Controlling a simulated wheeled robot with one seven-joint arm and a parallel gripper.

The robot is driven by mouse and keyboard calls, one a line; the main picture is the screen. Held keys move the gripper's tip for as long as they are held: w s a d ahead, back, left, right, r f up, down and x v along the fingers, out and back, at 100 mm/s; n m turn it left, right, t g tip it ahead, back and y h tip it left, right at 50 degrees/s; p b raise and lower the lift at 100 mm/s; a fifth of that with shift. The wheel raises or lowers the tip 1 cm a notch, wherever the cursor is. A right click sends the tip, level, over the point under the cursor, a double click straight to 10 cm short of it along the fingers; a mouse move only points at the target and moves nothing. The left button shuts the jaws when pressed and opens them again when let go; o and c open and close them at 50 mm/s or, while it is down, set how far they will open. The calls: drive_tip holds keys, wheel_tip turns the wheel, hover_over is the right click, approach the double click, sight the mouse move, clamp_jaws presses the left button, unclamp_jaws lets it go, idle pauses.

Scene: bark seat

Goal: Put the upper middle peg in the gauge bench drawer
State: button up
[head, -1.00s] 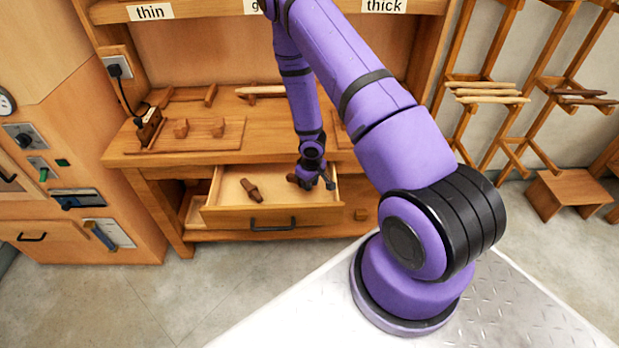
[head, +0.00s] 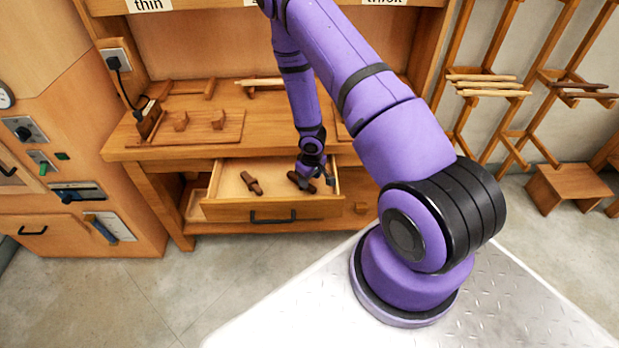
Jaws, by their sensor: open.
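The gauge bench drawer (head: 229,209) is pulled open below the bench top. One dark brown peg (head: 251,183) lies in the drawer, left of its middle. A second dark brown peg (head: 297,181) lies in the right part of the drawer, just left of my gripper and partly hidden by it. My gripper (head: 322,182) is open, low over the drawer's right side. I cannot tell whether it touches the second peg. Which of these is the upper middle peg cannot be told from this view.
The bench top (head: 135,147) holds a wooden board (head: 205,133) with small blocks and a pale rod (head: 258,82). A cabinet (head: 90,130) with switches stands at the left. Racks with sticks (head: 485,85) stand at the right. The floor before the drawer is clear.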

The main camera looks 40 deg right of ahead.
wheel_tip(320, 180, up, 11)
drive_tip(key=shift+s, duration=0.35)
drive_tip(key=shift+d+f, duration=0.1)
wheel_tip(320, 180, up, 30)
drive_tip(key=s+a+m+t+h, duration=0.2)
drive_tip(key=h, duration=0.1)
drive_tip(key=s+a+r+t+y, duration=0.1)
drive_tip(key=s+a+r, duration=0.4)
drive_tip(key=s+r, duration=0.3)
drive_tip(key=s+a+r+t+y, duration=0.1)
drive_tip(key=s+a+r, duration=0.4)
drive_tip(key=s+r, duration=0.4)
drive_tip(key=s, duration=0.5)
drive_tip(key=shift+a+y, duration=0.25)
drive_tip(key=shift+y, duration=0.15)
drive_tip(key=shift+w, duration=0.1)
